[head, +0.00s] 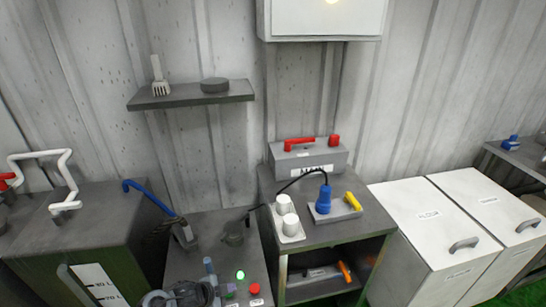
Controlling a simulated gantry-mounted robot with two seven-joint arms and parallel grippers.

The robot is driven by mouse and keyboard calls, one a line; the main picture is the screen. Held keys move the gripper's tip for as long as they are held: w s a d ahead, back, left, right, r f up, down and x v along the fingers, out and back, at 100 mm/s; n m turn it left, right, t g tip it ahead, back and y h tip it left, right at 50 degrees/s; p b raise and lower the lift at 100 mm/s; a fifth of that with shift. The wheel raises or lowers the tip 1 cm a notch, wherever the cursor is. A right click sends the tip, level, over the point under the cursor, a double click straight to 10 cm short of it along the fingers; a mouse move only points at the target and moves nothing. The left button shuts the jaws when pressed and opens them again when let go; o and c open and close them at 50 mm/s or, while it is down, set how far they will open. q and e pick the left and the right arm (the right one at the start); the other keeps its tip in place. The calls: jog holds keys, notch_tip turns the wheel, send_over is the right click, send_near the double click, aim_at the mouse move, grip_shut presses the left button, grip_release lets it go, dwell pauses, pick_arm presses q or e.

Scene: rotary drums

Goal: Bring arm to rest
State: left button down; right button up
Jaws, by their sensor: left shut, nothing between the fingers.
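My left gripper (186,294) shows at the bottom edge, low over the front of the dark grey cabinet top (205,255). It is dark, partly cut off by the frame, and shut with nothing held. It is left of a lit green button (240,274) and a red button (254,289). A grey-blue upright part (209,266) stands close to it; I cannot tell whether they touch. My right gripper is not in view.
A workbench (330,232) on the right carries white cylinders (287,216), a blue plug (323,200), a yellow handle (353,201) and a grey box with red parts (308,156). White cabinets (425,215) stand further right. A shelf (190,95) hangs above. A green tank (85,235) stands left.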

pick_arm(q)
jog(key=s+d+n+y, duration=0.1)
jog(key=s+d+n, duration=0.15)
jog(key=s, duration=0.45)
jog(key=s+d+n+y, duration=0.1)
jog(key=s+d+n, duration=0.15)
jog(key=s, duration=0.35)
jog(key=s+a+r+n+g+y, duration=0.1)
jog(key=s+a+r+n, duration=0.15)
jog(key=s, duration=0.55)
jog(key=s+a+r+n+g+y, duration=0.1)
jog(key=s+a+r+n+g, duration=0.2)
jog(key=s, duration=0.4)
jog(key=s+a+r+n+y, duration=0.1)
jog(key=s+a+n, duration=0.25)
jog(key=s, duration=0.45)
notch_tip(320, 180, up, 33)
jog(key=p, duration=3.2)
jog(key=shift+f+p, duration=0.2)
jog(key=shift+p, duration=0.15)
jog(key=shift+s, duration=0.1)
